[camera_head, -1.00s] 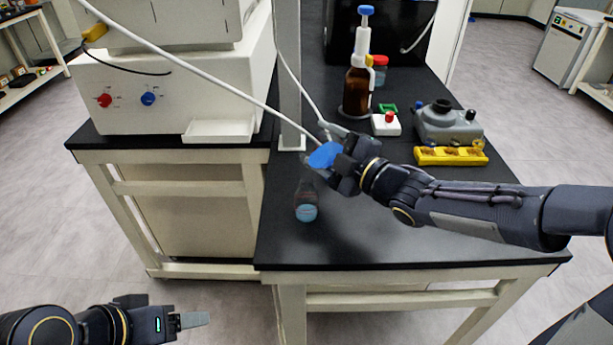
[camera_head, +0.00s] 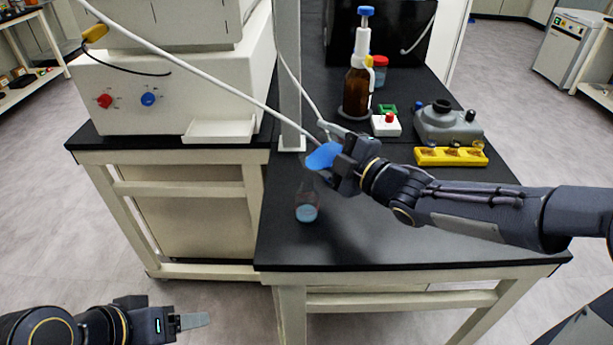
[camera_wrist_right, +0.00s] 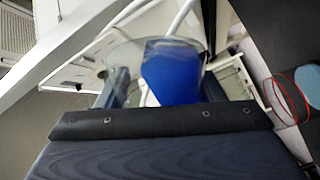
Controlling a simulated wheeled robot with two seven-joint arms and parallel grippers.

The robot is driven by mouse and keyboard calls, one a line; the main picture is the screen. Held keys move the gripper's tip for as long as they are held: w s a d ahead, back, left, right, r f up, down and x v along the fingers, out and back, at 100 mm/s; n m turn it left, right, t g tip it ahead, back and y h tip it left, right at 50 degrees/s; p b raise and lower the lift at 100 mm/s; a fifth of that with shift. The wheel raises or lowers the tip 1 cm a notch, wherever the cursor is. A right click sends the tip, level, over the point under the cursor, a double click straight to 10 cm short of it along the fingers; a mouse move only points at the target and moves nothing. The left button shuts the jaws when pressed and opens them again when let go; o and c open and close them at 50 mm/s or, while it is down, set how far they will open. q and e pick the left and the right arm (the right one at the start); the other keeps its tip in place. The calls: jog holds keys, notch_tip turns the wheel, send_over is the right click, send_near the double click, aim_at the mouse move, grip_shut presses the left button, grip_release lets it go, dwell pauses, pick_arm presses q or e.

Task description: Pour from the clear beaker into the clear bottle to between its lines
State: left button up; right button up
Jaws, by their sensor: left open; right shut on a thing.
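The clear beaker (camera_head: 322,157) holds blue liquid and is tilted in my right gripper (camera_head: 340,160), which is shut on it. In the right wrist view the beaker (camera_wrist_right: 125,58) is between the fingers, with the blue liquid lying toward its right side. The clear bottle (camera_head: 307,206) stands on the black bench just below the beaker, with light blue liquid in it. My left gripper (camera_head: 192,321) is open and empty, low at the left, away from the bench.
A metal post (camera_head: 290,90) stands behind the bottle. A brown dispenser bottle (camera_head: 357,90), a white box with a red knob (camera_head: 386,125), a grey device (camera_head: 447,124) and a yellow rack (camera_head: 451,156) stand farther back. The bench front (camera_head: 420,240) is clear.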

jog(key=shift+r+n, duration=0.35)
jog(key=shift+n, duration=0.25)
dwell(1.8)
jog(key=shift+s+a+r+n+b, duration=0.1)
jog(key=shift+r+n+b, duration=0.05)
jog(key=shift+n+b, duration=0.15)
dwell(0.9)
